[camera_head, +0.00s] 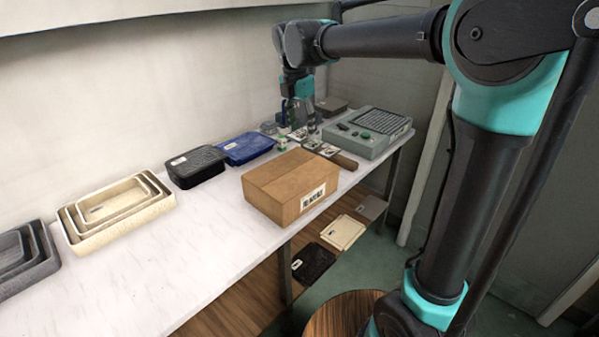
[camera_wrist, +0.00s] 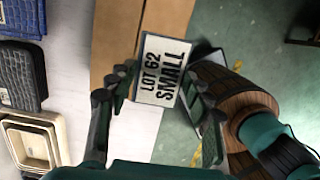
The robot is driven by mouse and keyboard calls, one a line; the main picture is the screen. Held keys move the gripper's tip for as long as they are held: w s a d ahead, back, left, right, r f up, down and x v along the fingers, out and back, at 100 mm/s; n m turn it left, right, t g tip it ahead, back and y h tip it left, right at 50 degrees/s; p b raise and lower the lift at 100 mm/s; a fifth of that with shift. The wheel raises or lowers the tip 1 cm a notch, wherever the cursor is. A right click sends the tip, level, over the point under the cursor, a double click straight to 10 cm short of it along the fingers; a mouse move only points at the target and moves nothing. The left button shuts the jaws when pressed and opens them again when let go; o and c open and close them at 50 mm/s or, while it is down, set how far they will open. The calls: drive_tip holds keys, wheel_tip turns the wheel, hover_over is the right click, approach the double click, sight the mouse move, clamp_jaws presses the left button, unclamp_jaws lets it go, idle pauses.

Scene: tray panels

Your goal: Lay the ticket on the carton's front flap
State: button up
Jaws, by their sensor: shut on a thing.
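My gripper (camera_wrist: 160,80) is shut on the ticket (camera_wrist: 163,72), a pale card with dark print reading "LOT 62 SMALL", held between the fingers in the wrist view. The brown carton (camera_head: 283,180) stands closed on the white table in the head view, with a printed white label (camera_head: 312,197) on its front face. In the wrist view, part of the carton (camera_wrist: 118,30) shows beyond the ticket. In the head view my gripper (camera_head: 298,128) is above the table behind the carton; I cannot make out the ticket there.
A grey keypad device (camera_head: 367,132) stands right of my gripper. Blue trays (camera_head: 246,148), a black tray (camera_head: 195,166), nested cream trays (camera_head: 118,211) and dark grey trays (camera_head: 25,262) line the wall. Bare table (camera_head: 180,265) lies left of the carton. A wooden round top (camera_head: 340,312) is below.

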sight(298, 136)
wheel_tip(298, 136, down, 14)
drive_tip(key=shift+f, duration=0.25)
drive_tip(key=shift+f, duration=0.1)
drive_tip(key=o, duration=1)
drive_tip(key=shift+c, duration=0.2)
drive_tip(key=r, duration=0.4)
drive_tip(key=s+r, duration=0.1)
drive_tip(key=r, duration=0.3)
drive_tip(key=a+r, duration=0.1)
drive_tip(key=r, duration=0.3)
drive_tip(key=shift+s, duration=0.2)
drive_tip(key=s+d+f+m+t, duration=0.1)
drive_tip(key=s+d+f+m, duration=0.5)
drive_tip(key=d+f+m, duration=0.1)
drive_tip(key=s+d+f+m+t, duration=0.1)
drive_tip(key=s+d+f+m, duration=0.5)
drive_tip(key=d+m, duration=0.4)
drive_tip(key=s+d+f+m+y, duration=0.1)
drive_tip(key=s+d+f+m, duration=0.4)
drive_tip(key=d+f+m, duration=0.3)
drive_tip(key=m, duration=0.3)
drive_tip(key=shift+s+d+t, duration=0.25)
drive_tip(key=shift+s+t, duration=0.15)
